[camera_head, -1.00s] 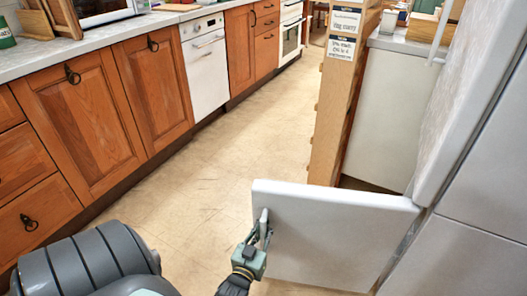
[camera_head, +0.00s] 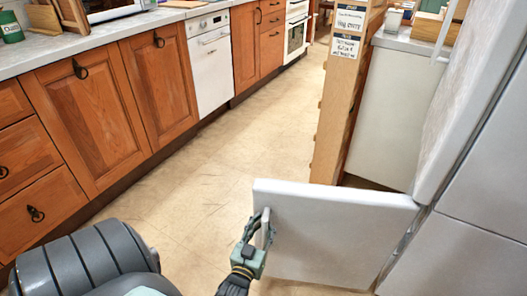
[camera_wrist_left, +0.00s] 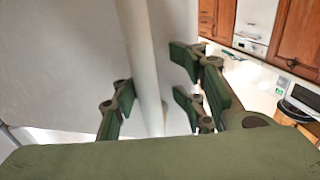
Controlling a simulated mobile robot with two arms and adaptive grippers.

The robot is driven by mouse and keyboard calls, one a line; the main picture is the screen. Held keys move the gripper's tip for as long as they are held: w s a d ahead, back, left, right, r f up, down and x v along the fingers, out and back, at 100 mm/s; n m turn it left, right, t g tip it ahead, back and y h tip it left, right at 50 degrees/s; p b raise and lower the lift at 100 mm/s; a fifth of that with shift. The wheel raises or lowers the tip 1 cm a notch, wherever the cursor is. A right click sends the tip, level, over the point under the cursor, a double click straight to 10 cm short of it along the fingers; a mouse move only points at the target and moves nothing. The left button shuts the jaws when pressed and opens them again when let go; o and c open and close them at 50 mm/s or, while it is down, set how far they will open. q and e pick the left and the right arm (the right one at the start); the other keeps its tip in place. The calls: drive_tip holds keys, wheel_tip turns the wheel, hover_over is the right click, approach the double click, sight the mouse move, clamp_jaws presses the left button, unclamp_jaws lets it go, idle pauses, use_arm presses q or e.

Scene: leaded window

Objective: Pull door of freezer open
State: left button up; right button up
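The freezer door (camera_head: 335,235) is a white lower door. It stands swung out from the white appliance (camera_head: 460,245) at the right, jutting left across the floor. Its pale upright handle (camera_head: 265,230) is near the door's free edge. My left gripper (camera_head: 258,230) is at this handle. In the left wrist view the white handle (camera_wrist_left: 146,70) runs between the green finger pads of the left gripper (camera_wrist_left: 150,100). Gaps show on both sides, so the fingers are open around it. My right gripper is not in view.
Wooden cabinets (camera_head: 90,110) and a white dishwasher (camera_head: 208,62) line the left side. A wooden shelf end (camera_head: 345,100) stands behind the door. The closed upper door (camera_head: 470,100) is above it. The floor (camera_head: 215,175) between is clear.

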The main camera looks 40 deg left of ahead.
sight(268, 200)
use_arm(q)
drive_tip(key=shift+w+d, duration=0.1)
drive_tip(key=shift+d, duration=0.05)
drive_tip(key=shift+r, duration=0.1)
drive_tip(key=shift+r, duration=0.25)
wheel_tip(268, 200, up, 9)
drive_tip(key=shift+r, duration=0.15)
idle(0.4)
